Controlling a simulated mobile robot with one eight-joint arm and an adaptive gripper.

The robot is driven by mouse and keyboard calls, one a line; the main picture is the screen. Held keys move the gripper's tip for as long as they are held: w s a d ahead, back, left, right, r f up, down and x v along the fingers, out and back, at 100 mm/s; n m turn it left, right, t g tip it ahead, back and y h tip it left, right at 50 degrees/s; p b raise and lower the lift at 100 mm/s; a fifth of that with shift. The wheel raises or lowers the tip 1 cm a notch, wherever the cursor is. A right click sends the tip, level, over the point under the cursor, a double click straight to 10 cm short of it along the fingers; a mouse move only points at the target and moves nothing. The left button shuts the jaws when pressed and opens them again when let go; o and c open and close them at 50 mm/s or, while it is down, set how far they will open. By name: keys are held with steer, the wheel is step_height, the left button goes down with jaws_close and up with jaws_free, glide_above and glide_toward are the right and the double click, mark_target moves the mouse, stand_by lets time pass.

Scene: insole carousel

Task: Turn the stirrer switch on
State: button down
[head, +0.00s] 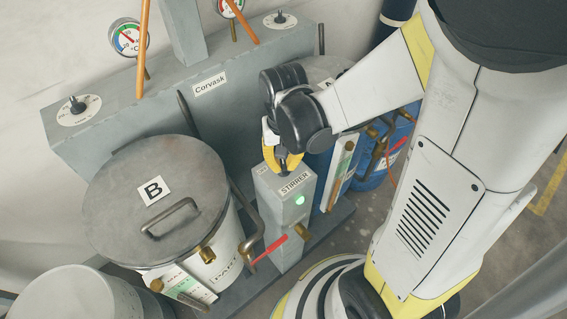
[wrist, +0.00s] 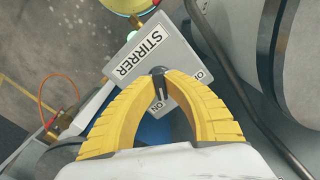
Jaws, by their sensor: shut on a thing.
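The grey stirrer box (head: 282,222), labelled STIRRER, stands between tank B and the arm. Its small black switch knob (wrist: 158,71) sits on the top face beside the label. My gripper (head: 282,166) comes down on that top face. In the wrist view its yellow fingers (wrist: 160,77) close around the knob from both sides. The knob's pale pointer line appears turned toward the ON mark (wrist: 158,106). Another mark, partly cut off, lies to the right. The green lamp (head: 300,200) on the box's front looks bright. The fingers hide part of the knob.
Tank B (head: 120,205) with its grey lid stands left of the box. A red-handled valve (head: 271,249) sticks out low in front. Behind is the grey Corvask console (head: 150,105) with gauges and dials. Blue drums (head: 375,165) stand to the right.

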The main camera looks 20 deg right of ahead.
mark_target(284, 165)
steer(key=c, duration=1.5)
jaws_free()
steer(key=shift+o, duration=0.2)
step_height(284, 165, up, 12)
